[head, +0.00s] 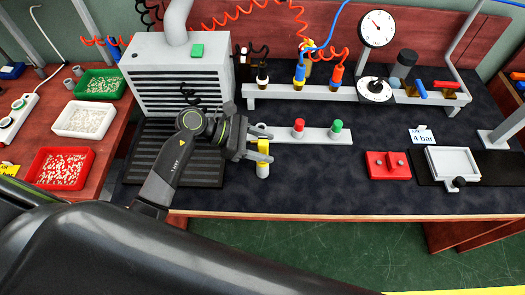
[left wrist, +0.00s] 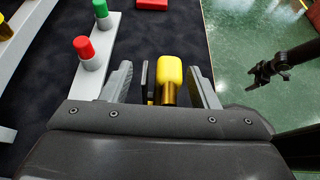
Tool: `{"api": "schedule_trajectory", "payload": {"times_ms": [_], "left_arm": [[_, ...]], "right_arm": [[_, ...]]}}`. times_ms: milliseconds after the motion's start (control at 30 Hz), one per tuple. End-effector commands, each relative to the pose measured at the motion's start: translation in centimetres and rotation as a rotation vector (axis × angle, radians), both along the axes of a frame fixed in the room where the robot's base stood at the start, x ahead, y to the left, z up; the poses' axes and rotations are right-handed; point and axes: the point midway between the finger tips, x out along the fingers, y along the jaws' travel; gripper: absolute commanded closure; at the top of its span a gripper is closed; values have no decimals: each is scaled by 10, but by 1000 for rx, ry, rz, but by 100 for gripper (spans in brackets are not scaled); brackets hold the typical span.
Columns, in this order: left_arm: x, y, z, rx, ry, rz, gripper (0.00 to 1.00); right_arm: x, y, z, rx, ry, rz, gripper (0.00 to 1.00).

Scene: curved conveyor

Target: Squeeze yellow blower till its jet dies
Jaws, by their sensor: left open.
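The yellow blower (head: 263,144) is small and upright near the left end of the grey bar. In the left wrist view the yellow blower (left wrist: 169,72) shows a rounded yellow end, a brass-coloured part and a thin black piece beside it. My left gripper (head: 262,149) is open around it. In the left wrist view there is a gap between the blower and the right finger. The black piece stands near the left finger; whether it touches is hard to tell. My right gripper (left wrist: 262,73) shows small and dark over the floor, its jaws unclear.
A grey bar (head: 317,137) carries a red button (head: 298,127) and a green button (head: 336,126). Behind is a rack (head: 322,95) with blue and red tools on coiled hoses, and a round gauge (head: 378,29). A grey vented box (head: 175,75) stands left. Dark tabletop is free in front.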

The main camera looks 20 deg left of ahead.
Motion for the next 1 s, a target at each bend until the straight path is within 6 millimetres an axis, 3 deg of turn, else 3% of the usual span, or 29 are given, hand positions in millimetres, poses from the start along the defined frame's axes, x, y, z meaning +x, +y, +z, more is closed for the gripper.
{"api": "schedule_trajectory", "payload": {"times_ms": [67,333,567,1000], "left_arm": [[0,0,0,0,0,0,45],[0,0,0,0,0,0,81],[0,0,5,0,-2,-1,81],[0,0,32,0,-2,-1,81]], "right_arm": [[0,0,0,0,1,0,13],[-1,0,0,0,1,0,13],[-1,0,3,0,1,0,13],[-1,0,20,0,1,0,13]]}}
